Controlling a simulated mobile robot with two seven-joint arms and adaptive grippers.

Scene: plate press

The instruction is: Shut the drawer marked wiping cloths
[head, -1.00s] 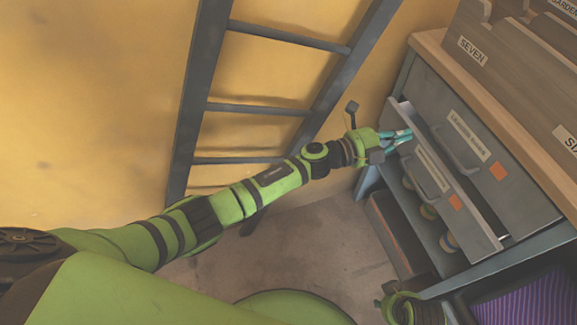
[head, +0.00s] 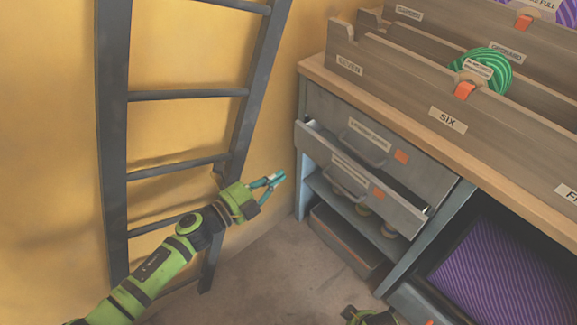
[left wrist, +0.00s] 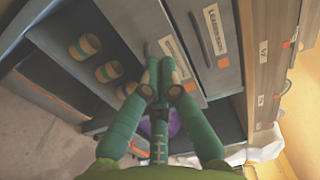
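A grey cabinet holds an upper drawer (head: 385,140) that looks shut and a lower drawer (head: 362,186) that stands partly out, its inside showing along the top. Both have a label, a bar handle and an orange tag. I cannot read the labels well enough to tell which says wiping cloths. My left gripper (head: 277,179) is to the left of the lower drawer's left end, apart from it, with its teal fingers close together and empty. In the left wrist view the gripper (left wrist: 160,68) points toward the drawer fronts (left wrist: 213,50). My right gripper's fingers are not visible.
A dark ladder (head: 113,140) leans on the yellow wall at left. A wooden worktop (head: 395,97) above the drawers carries labelled crates (head: 420,85). Below the drawers is a shelf with several small rolls (head: 388,229). Purple striped material (head: 500,265) sits at right. The floor (head: 290,270) in front is clear.

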